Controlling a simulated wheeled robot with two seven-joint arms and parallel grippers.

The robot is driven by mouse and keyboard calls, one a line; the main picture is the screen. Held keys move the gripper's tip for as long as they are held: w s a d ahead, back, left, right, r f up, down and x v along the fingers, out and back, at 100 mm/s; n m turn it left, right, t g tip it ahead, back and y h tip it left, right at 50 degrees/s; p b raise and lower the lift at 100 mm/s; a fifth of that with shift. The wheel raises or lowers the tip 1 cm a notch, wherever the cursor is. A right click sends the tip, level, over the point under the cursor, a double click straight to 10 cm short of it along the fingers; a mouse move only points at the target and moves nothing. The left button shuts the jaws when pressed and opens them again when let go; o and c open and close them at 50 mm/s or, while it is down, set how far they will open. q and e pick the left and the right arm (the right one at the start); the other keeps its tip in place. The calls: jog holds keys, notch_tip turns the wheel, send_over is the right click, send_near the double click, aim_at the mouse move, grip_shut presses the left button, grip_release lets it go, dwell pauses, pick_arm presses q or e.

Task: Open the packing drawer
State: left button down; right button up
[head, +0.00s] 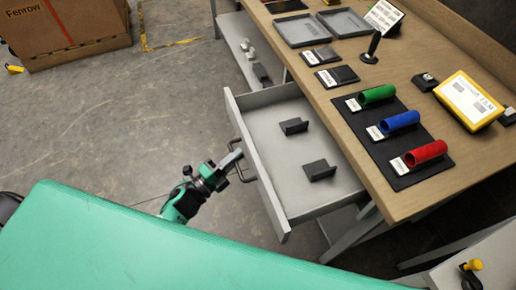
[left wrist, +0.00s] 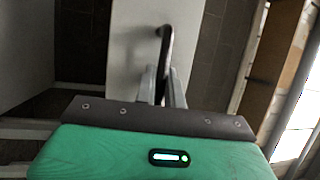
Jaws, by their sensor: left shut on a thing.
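The packing drawer (head: 262,120) is a light grey drawer under the wooden workbench, and it stands pulled out with its inside showing. It holds two dark grey blocks (head: 293,126) and (head: 319,170) and is otherwise bare. A dark bar handle (head: 240,176) is on its front face. My left gripper (head: 233,158) is shut on the handle. In the left wrist view the fingers (left wrist: 162,88) close around the handle bar (left wrist: 166,45) against the pale drawer front (left wrist: 135,40). My right gripper is not in view.
The workbench (head: 400,205) carries a dark mat with green (head: 377,95), blue (head: 399,122) and red (head: 426,154) tubes, grey trays (head: 301,30) and a yellow-framed device (head: 468,101). A cardboard box (head: 65,30) stands at the far left. The floor left of the drawer is clear.

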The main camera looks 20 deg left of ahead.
pick_arm(q)
jog(key=s+a, duration=0.3)
jog(key=a, duration=0.2)
jog(key=shift+s, duration=0.35)
jog(key=c, duration=1.5)
grip_release()
jog(key=shift+a, duration=0.1)
